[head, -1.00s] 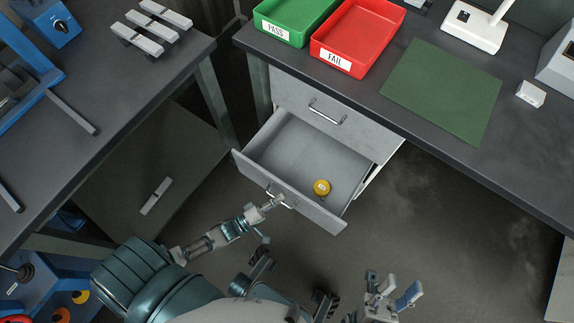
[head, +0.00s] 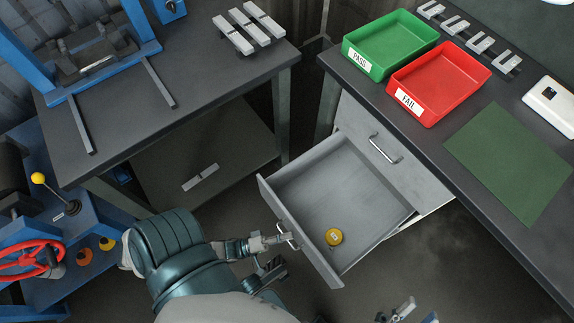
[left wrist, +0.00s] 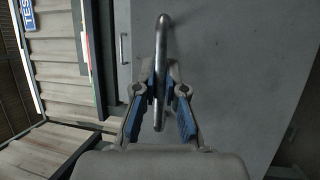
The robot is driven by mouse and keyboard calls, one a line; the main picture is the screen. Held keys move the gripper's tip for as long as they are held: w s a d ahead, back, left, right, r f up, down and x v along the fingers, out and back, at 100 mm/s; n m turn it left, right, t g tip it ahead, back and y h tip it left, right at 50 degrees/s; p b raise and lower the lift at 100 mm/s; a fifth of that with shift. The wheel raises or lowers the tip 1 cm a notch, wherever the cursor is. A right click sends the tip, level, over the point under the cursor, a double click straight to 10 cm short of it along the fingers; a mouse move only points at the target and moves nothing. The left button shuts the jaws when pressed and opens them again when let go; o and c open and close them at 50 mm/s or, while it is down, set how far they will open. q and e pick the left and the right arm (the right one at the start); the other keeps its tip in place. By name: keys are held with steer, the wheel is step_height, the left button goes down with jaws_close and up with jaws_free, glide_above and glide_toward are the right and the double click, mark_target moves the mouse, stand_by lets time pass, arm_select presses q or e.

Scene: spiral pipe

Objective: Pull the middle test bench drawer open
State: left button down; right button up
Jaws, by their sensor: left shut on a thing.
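The middle drawer (head: 340,193) of the test bench stands pulled out, with a round yellow object (head: 334,237) lying inside near its front. Its bar handle (head: 287,236) is on the drawer front. My left gripper (head: 283,239) is at this handle. In the left wrist view, the blue-padded fingers of my left gripper (left wrist: 160,95) are on both sides of the handle (left wrist: 161,50), shut on it. My right gripper (head: 405,312) is at the bottom edge of the head view, mostly cut off and away from the drawer.
The closed upper drawer has its own handle (head: 385,150). On the bench top are a green PASS tray (head: 390,44), a red FAIL tray (head: 440,83) and a green mat (head: 510,163). A second table (head: 190,110) stands at left. Dark floor lies right of the drawer.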

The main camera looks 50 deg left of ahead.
arm_select(q)
steer(key=shift+s+d+f, duration=0.2)
steer(key=shift+s+f, duration=0.05)
steer(key=shift+f, duration=0.1)
steer(key=c, duration=1.2)
jaws_free()
steer(key=shift+w+r, duration=0.15)
arm_select(e)
steer(key=shift+w+d+f, duration=0.1)
steer(key=shift+d, duration=0.15)
arm_select(q)
steer(key=v, duration=1.2)
steer(key=shift+r, duration=0.1)
arm_select(e)
steer(key=shift+a, duration=0.1)
